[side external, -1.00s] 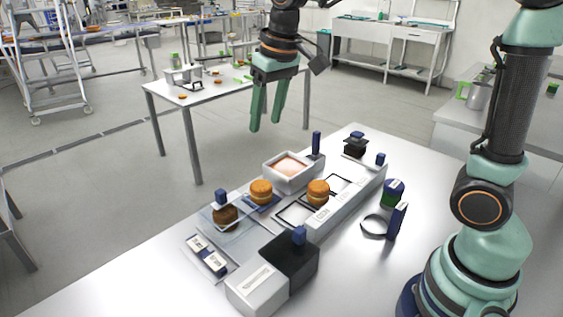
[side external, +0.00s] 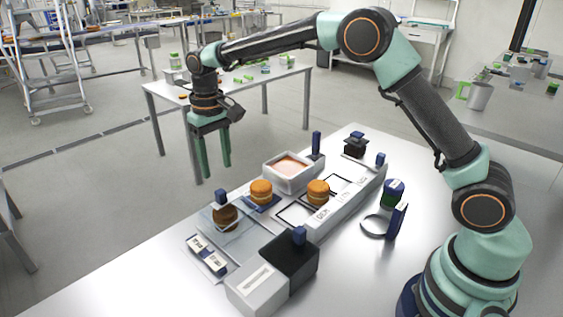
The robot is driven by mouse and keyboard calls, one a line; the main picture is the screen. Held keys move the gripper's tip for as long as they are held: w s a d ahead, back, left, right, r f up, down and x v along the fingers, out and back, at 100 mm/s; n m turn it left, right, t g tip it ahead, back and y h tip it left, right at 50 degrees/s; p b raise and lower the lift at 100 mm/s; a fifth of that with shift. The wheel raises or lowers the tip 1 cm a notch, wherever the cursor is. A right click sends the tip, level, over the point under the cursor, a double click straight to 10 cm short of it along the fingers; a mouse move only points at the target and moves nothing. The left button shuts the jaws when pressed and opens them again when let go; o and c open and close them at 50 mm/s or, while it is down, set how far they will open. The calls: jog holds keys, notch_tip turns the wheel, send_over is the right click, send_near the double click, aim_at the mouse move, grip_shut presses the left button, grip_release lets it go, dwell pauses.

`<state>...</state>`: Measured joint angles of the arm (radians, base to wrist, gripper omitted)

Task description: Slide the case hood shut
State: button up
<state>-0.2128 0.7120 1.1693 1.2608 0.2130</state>
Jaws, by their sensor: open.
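My gripper (side external: 215,168) is open and empty, pointing down in the air above and behind the left part of the table's objects. A clear case hood (side external: 236,222) with a blue knob (side external: 221,196) appears to stand around a dark brown round (side external: 225,216) at the left; its exact edges are hard to see. A white box (side external: 257,289) with a black part (side external: 291,259) and a blue knob (side external: 299,235) stands at the front. I cannot tell for sure which of these is the case hood. My gripper touches neither.
Two orange-brown rounds (side external: 261,191) (side external: 318,192) sit near a white tray (side external: 290,168) with pinkish filling. A long white labelled block (side external: 345,200) runs along the right. A dark ring stand (side external: 374,227) and a small labelled tray (side external: 207,258) lie nearby. The front left table is clear.

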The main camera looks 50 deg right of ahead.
aim_at(221, 191)
notch_tip(221, 191, down, 9)
jog(key=shift+r, duration=0.2)
grip_shut()
dwell(1.5)
